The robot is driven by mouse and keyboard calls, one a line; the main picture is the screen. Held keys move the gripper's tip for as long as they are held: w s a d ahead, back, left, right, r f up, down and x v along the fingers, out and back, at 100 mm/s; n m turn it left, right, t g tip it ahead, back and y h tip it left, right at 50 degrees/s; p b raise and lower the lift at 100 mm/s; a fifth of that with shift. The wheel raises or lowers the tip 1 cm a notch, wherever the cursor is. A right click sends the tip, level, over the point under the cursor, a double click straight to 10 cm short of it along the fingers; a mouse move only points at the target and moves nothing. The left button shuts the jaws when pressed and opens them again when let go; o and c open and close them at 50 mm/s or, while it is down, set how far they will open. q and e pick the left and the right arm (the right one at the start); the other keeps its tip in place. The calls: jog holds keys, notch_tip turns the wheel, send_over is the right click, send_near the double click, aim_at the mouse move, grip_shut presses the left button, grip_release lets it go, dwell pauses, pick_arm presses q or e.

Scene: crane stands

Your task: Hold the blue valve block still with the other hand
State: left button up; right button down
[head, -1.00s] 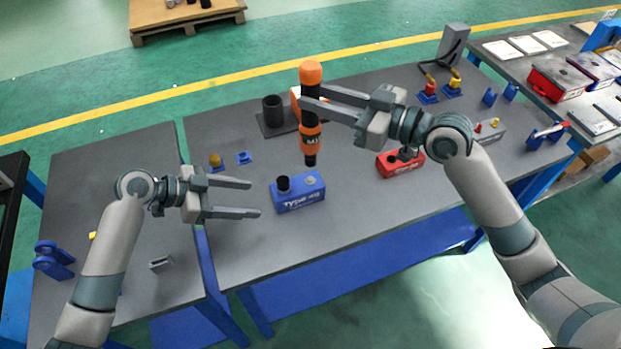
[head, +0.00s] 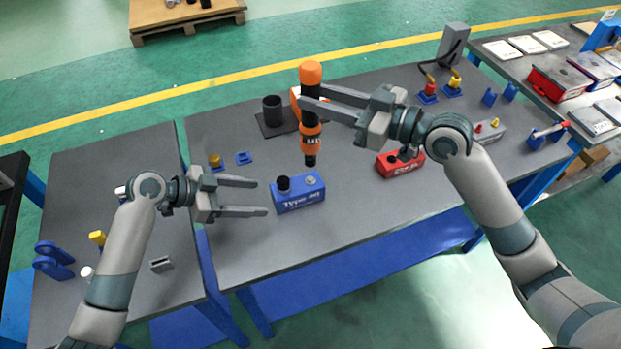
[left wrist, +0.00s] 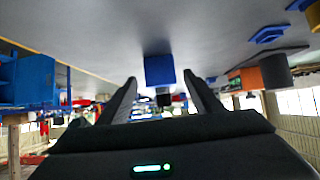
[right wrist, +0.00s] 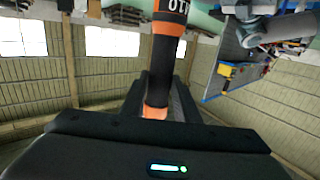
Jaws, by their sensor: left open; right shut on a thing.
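The blue valve block (head: 299,196) stands on the grey table, with a dark round opening and a grey knob on top and white lettering on its front. My left gripper (head: 262,197) is open just left of the block, not touching it. In the left wrist view the block (left wrist: 160,70) lies ahead between the open fingers (left wrist: 160,88). My right gripper (head: 312,97) is shut on an orange and black power screwdriver (head: 311,135), held upright with its tip down behind the block's right end. The screwdriver also shows between the fingers in the right wrist view (right wrist: 164,60).
A red block (head: 401,163) stands right of the blue block. A black cup (head: 272,110) on a dark base stands behind, with a brass-coloured part (head: 215,162) and a blue fixture (head: 244,158) at the back left. A gap separates the left table.

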aim_at(273, 199)
pick_arm(q)
jog(key=shift+x, duration=3.3)
jog(key=c, duration=1.1)
